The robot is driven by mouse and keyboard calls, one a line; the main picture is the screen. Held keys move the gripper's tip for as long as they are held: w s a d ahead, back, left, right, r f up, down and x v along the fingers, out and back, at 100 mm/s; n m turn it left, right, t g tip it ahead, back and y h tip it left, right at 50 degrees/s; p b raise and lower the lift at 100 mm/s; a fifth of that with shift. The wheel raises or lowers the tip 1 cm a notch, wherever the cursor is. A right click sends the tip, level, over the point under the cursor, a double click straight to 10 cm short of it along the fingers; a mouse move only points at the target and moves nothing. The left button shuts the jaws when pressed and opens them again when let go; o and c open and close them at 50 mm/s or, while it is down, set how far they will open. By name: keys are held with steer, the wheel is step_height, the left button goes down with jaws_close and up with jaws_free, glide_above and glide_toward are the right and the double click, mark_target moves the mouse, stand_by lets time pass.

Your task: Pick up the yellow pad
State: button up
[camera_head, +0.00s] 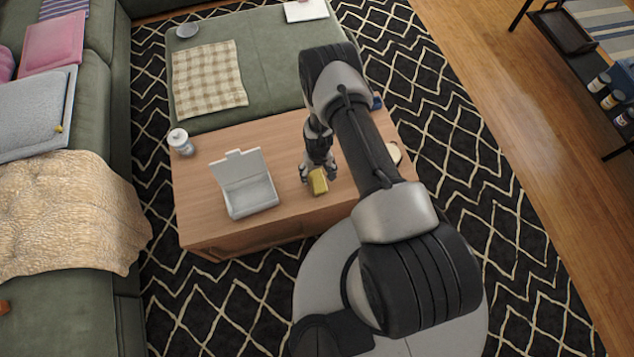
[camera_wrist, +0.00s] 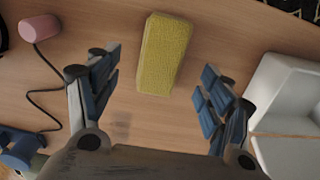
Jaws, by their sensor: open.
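The yellow pad (camera_head: 318,181) lies on the wooden table (camera_head: 205,222), near its front edge. It is a small rectangular block with a textured top. In the wrist view the yellow pad (camera_wrist: 165,53) lies ahead of the fingertips, toward the top of the picture, in line with the space between the fingers. My gripper (camera_head: 318,172) points down over the table close to the pad. In the wrist view my gripper (camera_wrist: 160,88) has its two blue-padded fingers spread wide apart, with nothing between them. I cannot tell its exact height above the table.
An open white box (camera_head: 248,195) stands left of the pad and also shows in the wrist view (camera_wrist: 285,100). A white jar (camera_head: 181,142) stands at the table's left. A pink cylinder (camera_wrist: 40,28) with a dark cord lies on the other side. Bare tabletop surrounds the pad.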

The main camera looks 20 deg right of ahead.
mark_target(317, 179)
step_height(317, 179, down, 6)
steer(key=b, duration=0.3)
steer(key=shift+a, duration=0.15)
steer(key=shift+w+r, duration=0.1)
steer(key=shift+c, duration=0.4)
steer(key=c, duration=1.1)
steer(key=shift+o, duration=0.2)
step_height(317, 179, up, 20)
steer(key=p, duration=0.7)
